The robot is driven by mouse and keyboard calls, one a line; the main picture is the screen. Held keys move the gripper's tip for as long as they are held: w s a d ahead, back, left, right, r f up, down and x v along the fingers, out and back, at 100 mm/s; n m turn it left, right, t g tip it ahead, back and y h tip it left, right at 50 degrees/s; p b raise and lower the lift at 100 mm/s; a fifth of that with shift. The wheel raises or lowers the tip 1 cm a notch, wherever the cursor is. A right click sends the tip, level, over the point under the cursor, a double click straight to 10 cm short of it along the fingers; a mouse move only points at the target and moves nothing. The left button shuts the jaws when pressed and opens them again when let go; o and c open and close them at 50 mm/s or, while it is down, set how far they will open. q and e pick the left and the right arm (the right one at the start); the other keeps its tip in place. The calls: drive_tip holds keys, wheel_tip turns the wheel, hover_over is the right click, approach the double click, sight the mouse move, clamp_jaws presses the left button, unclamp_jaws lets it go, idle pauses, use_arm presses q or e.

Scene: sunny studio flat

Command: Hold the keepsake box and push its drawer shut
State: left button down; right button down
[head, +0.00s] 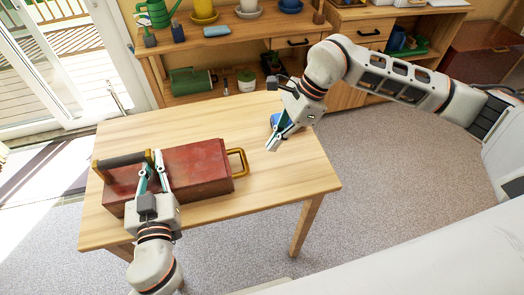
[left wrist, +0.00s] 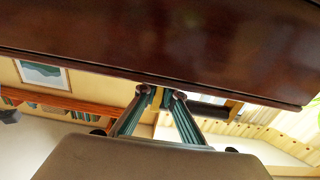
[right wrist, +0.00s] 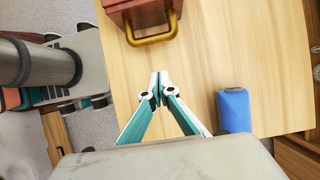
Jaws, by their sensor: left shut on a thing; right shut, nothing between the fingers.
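The keepsake box (head: 200,165) is a red-brown box lying along the left half of the table. A dark bar handle (head: 122,160) with brass ends is at its left, and a brass loop handle (head: 238,163) is on its right end. My left gripper (head: 154,168) is shut on the bar handle near its brass end; the bar also shows in the left wrist view (left wrist: 210,109). My right gripper (head: 272,146) is shut and empty, right of the brass loop and apart from it. The loop also shows in the right wrist view (right wrist: 152,36). How far the drawer stands out is unclear.
A blue rolled item (right wrist: 233,110) lies on the table (head: 265,185) beside my right gripper. The table's front right part is clear. A wooden shelf unit (head: 240,40) with pots and a watering can (head: 153,14) stands behind.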

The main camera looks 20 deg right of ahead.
use_arm(q)
drive_tip(key=shift+a, duration=0.1)
use_arm(e)
drive_tip(key=v, duration=0.5)
drive_tip(key=shift+d+r, duration=0.2)
drive_tip(key=shift+r, duration=0.05)
use_arm(q)
drive_tip(key=c, duration=2.1)
unclamp_jaws()
drive_tip(key=s, duration=1.2)
drive_tip(key=shift+o, duration=0.6)
drive_tip(key=o, duration=0.4)
